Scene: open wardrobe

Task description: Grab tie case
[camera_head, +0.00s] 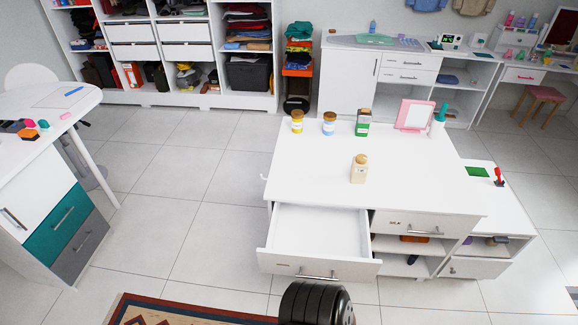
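I cannot pick out a tie case for certain in the head view. A low white cabinet (310,181) stands in the middle right, with its left front drawer (312,231) pulled open and empty as far as I see. The drawer to its right (425,226) is shut. Below that drawer, an orange-brown item (415,238) and a small dark item (412,259) lie on open shelves, partly hidden and too small to name. Neither of my grippers is in view.
Bottles and jars, such as a beige bottle (359,169), and a pink frame (414,115) stand on the cabinet top. A white desk (30,115) is at left, a wardrobe (190,98) at the back. Tiled floor (180,200) between is clear. A patterned rug (170,314) lies in front.

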